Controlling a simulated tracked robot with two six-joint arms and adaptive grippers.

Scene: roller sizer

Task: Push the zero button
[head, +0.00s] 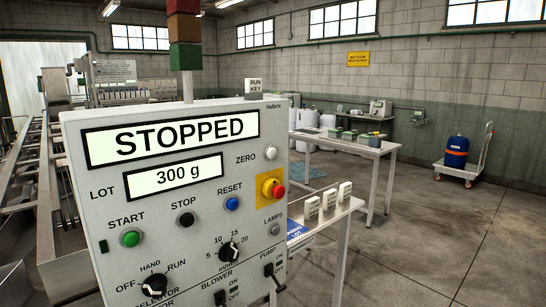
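The grey control panel (130,200) fills the left and centre of the head view, tilted slightly to the viewer. The zero button (271,153) is a small round pale button at its upper right, just right of the label "ZERO". Neither of my grippers shows in this view. Nothing covers the zero button.
Near the zero button are the red emergency stop (273,188) on yellow, the blue reset button (232,203) and the grey lamps button (275,229). A side table (345,143) stands behind. Open floor (450,230) lies to the right.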

